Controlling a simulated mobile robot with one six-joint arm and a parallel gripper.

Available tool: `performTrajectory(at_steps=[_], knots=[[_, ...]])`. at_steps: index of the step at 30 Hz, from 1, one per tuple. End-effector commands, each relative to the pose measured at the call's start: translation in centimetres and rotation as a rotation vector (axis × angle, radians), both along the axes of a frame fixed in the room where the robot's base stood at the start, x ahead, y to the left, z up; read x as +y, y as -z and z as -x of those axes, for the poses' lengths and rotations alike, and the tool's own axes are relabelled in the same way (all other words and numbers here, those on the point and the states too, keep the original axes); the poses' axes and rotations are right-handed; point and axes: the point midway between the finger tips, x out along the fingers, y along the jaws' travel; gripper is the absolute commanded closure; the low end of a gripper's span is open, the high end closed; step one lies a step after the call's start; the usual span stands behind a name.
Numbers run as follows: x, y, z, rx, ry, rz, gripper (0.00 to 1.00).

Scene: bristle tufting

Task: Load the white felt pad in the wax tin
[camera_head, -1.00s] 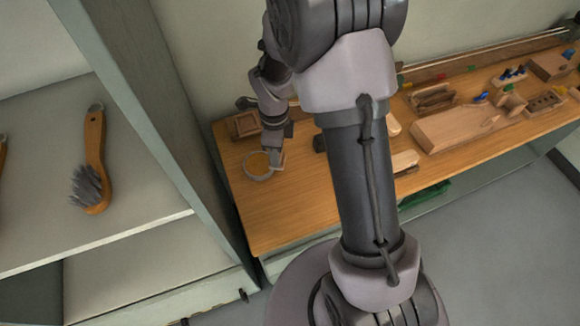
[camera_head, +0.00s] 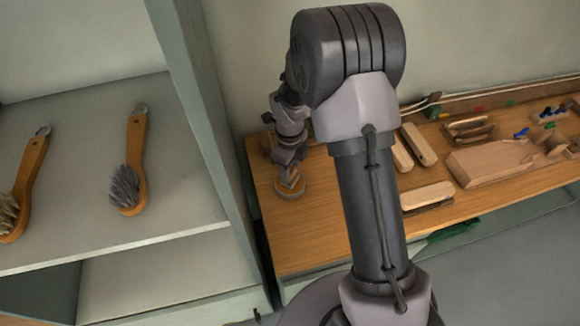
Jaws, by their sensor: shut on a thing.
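The wax tin (camera_head: 291,194) is a small round tin with a pale rim and amber wax, standing on the left end of the wooden bench. My gripper (camera_head: 290,179) points down right over the tin and covers much of its opening. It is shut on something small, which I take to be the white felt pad. The pad itself is too small and too hidden by the fingers to make out clearly. I cannot tell whether it touches the wax.
Pale wooden brush blocks (camera_head: 428,196) lie on the bench (camera_head: 310,235) right of my arm, with a large wooden board (camera_head: 490,163) beyond. A shelf (camera_head: 75,225) at left holds brushes (camera_head: 130,165). The bench in front of the tin is clear.

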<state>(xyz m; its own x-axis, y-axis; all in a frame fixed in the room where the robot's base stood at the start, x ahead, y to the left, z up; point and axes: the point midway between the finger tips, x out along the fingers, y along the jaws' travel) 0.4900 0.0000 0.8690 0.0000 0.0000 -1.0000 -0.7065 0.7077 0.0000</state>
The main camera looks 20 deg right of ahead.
Motion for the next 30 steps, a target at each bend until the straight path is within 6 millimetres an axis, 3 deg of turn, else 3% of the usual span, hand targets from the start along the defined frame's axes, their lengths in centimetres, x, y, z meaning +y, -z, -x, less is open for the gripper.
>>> performTrajectory(at_steps=[30], knots=[[0.0, 0.46, 0.0, 0.0, -0.001, 0.0, 0.93]])
